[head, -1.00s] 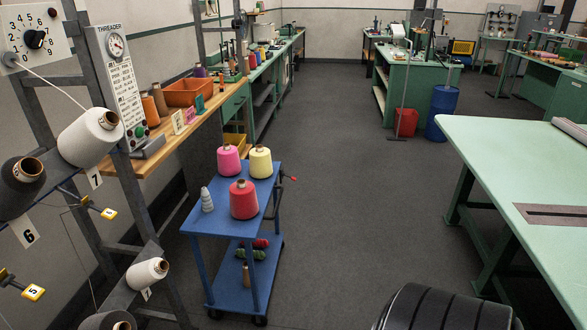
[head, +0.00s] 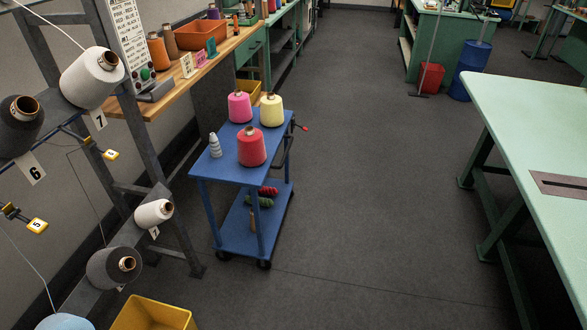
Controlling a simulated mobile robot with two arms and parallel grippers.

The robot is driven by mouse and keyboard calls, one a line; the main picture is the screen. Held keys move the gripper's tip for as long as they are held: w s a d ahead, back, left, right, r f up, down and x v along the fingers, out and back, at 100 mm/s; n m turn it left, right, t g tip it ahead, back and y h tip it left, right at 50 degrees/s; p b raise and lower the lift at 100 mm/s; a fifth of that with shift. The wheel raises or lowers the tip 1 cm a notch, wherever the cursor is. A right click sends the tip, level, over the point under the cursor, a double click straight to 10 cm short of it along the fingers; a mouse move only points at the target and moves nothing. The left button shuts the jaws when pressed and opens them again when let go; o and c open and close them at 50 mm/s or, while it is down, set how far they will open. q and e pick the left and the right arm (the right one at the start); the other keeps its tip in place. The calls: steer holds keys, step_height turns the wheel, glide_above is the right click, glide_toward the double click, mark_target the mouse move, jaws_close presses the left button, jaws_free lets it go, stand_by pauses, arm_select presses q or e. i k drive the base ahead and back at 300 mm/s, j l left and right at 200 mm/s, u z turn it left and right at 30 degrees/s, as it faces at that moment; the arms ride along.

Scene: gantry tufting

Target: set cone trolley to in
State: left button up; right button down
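The cone trolley (head: 204,171) is a blue two-shelf cart on casters, standing on the floor left of centre in the head view. Its top holds a pink cone (head: 239,107), a yellow cone (head: 271,111), a red cone (head: 251,147) and a small grey-white stacked cone (head: 215,146). Its lower shelf (head: 240,236) holds red and green yarn and a small tan item. A red-tipped handle (head: 304,128) sticks out at its right side. Neither of my grippers shows in the view.
A creel frame with numbered cones (head: 92,77) stands at the left. A yellow bin (head: 150,315) sits at the bottom left. A wooden bench (head: 165,100) runs behind the trolley. A green table (head: 540,130) stands at the right. The grey floor (head: 380,200) between is clear.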

mark_target(219, 163)
steer(key=i+l+u, duration=0.15)
steer(key=i, duration=0.7)
